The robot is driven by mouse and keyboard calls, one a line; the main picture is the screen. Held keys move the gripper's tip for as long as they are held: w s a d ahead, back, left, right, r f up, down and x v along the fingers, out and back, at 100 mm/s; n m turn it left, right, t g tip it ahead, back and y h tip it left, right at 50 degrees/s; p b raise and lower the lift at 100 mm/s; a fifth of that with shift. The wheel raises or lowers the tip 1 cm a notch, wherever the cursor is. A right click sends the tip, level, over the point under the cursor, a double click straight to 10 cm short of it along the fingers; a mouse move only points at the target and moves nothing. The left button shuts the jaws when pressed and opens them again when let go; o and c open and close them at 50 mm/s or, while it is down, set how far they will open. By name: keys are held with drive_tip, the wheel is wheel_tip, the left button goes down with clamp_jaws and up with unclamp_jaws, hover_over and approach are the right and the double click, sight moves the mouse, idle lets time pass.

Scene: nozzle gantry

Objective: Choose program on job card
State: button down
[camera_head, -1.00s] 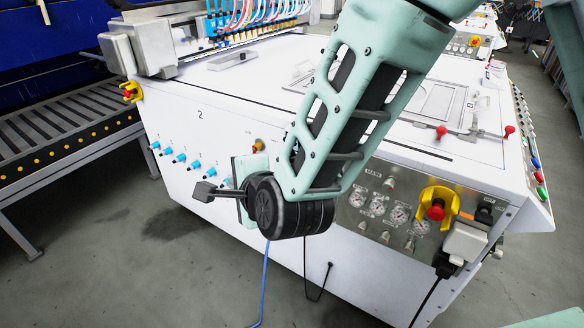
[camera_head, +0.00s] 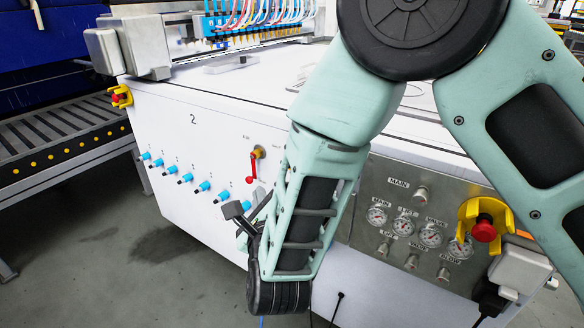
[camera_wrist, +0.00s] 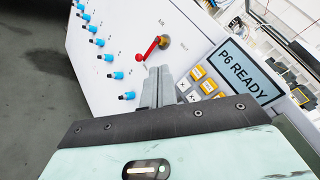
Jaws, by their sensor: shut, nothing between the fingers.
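A control panel shows in the wrist view, with a display (camera_wrist: 246,70) reading "P6 READY". No job card can be made out in either view. My gripper (camera_wrist: 160,72) is shut and empty, its fingers pointing toward the white machine, just left of the buttons in the picture. I cannot tell whether it touches anything. In the head view my gripper (camera_head: 232,210) is in front of the machine's side, and my arm hides the panel.
A red lever (camera_head: 252,168) on a brass valve sticks out near my gripper. Several blue knobs (camera_head: 185,178) line the white machine side (camera_head: 200,140). Gauges (camera_head: 404,226) and a red emergency button (camera_head: 484,232) are to the right. A roller conveyor (camera_head: 60,150) stands at left.

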drive_tip(key=w+d+p, duration=0.1)
drive_tip(key=w+d, duration=0.4)
drive_tip(key=w, duration=0.2)
drive_tip(key=shift+d+p, duration=0.2)
drive_tip(key=shift+p, duration=0.1)
idle(2.0)
drive_tip(key=shift+w+d+b, duration=0.25)
drive_tip(key=shift+w+b, duration=0.05)
drive_tip(key=shift+b, duration=0.1)
drive_tip(key=shift+w+d+b, duration=0.3)
drive_tip(key=shift+w+d, duration=0.05)
drive_tip(key=shift+w, duration=0.1)
idle(0.8)
idle(0.4)
drive_tip(key=shift+s+a+b, duration=0.35)
drive_tip(key=shift+s+a, duration=0.2)
drive_tip(key=shift+s, duration=0.25)
drive_tip(key=shift+s+a, duration=0.1)
